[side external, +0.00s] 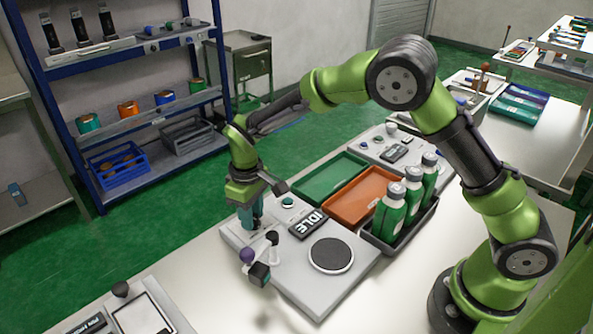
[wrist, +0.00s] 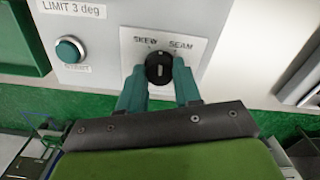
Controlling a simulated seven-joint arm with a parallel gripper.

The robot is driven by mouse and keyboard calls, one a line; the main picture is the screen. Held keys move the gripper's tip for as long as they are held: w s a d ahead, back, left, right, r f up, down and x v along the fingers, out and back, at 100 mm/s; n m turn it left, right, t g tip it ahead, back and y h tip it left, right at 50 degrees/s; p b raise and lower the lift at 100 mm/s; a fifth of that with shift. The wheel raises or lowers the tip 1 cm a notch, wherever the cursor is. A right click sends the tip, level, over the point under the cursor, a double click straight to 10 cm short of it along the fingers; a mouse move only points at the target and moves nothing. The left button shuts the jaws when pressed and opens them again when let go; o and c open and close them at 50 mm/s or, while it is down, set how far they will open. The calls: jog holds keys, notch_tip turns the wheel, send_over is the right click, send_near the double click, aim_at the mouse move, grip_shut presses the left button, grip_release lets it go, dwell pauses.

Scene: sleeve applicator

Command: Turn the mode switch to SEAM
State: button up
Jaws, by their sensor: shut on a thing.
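The mode switch (wrist: 158,68) is a round black knob on a white plate (wrist: 196,37) marked SKEW on the left and SEAM on the right. In the wrist view my gripper (wrist: 159,80) has its two teal fingers on either side of the knob, shut on it. The knob's light pointer mark is small, and I cannot tell surely which label it points to. In the side view my gripper (side external: 251,218) reaches down to the far left end of the grey applicator panel (side external: 300,277); the switch is hidden there.
A green button (wrist: 70,49) sits left of the switch plate under a "LIMIT 3 deg" label. On the panel are an IDLE display (side external: 308,224), a round dark disc (side external: 331,256) and a purple-knobbed lever (side external: 247,255). Green bottles (side external: 390,212) and trays stand behind.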

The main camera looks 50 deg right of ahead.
jog(key=m, duration=0.4)
jog(key=shift+m, duration=0.3)
jog(key=shift+r+m, duration=0.1)
jog(key=shift+m, duration=1.6)
jog(key=o, duration=1)
jog(key=shift+o, duration=0.2)
notch_tip(320, 180, up, 17)
